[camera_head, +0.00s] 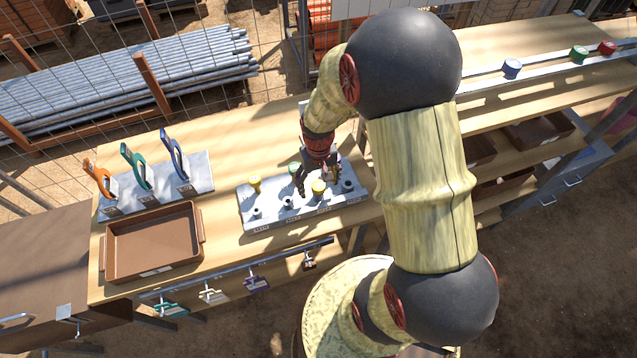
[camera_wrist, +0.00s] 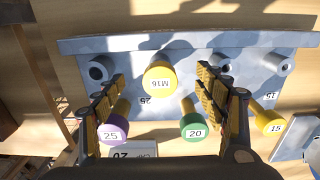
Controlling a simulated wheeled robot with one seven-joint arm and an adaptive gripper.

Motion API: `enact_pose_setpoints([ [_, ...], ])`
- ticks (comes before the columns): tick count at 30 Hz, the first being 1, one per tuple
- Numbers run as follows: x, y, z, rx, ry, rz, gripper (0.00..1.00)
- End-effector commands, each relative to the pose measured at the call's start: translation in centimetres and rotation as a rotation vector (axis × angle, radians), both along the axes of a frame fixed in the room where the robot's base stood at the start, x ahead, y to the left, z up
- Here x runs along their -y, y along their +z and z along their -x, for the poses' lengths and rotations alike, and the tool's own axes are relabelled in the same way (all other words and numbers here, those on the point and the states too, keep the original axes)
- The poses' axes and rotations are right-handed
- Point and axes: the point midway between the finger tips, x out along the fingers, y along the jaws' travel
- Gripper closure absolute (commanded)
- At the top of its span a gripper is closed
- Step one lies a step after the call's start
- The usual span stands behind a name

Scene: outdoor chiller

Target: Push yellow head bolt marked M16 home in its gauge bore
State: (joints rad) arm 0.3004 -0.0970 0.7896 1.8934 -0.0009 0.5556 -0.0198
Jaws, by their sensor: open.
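The yellow-headed bolt marked M16 (camera_wrist: 160,80) stands head-up in the front row of a grey gauge plate (camera_wrist: 240,40). In the head view the same yellow head (camera_head: 319,187) shows on the plate (camera_head: 268,222), with some shank visible under it. How deep it sits in its bore is hidden by its head in the wrist view. My gripper (camera_wrist: 160,90) is open, with one finger on each side of the M16 head and visible gaps to it. In the head view my gripper (camera_head: 318,178) is just behind and above the bolt.
Bolts with purple (camera_wrist: 114,130), green (camera_wrist: 193,126) and yellow (camera_wrist: 269,122) heads stand in the other row, close to my fingers. Empty-looking bores (camera_wrist: 278,62) flank M16. A brown tray (camera_head: 152,243) and upright clamp-like tools (camera_head: 138,168) are to the left.

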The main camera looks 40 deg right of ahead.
Motion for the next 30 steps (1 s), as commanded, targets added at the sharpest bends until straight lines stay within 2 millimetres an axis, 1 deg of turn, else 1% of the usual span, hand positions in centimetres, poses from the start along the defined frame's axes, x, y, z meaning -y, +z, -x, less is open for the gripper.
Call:
enact_pose_setpoints([
  [5, 0.0, 0.8, 0.0, 0.001, 0.000, 0.000, 0.29],
  [21, 0.0, 6.6, 0.0, 0.001, 0.000, 0.000, 0.29],
  [24, 0.0, 7.1, 0.0, 0.000, 0.000, 0.000, 0.29],
  [30, 0.0, 7.0, 0.0, 0.000, 0.000, 0.000, 0.29],
])
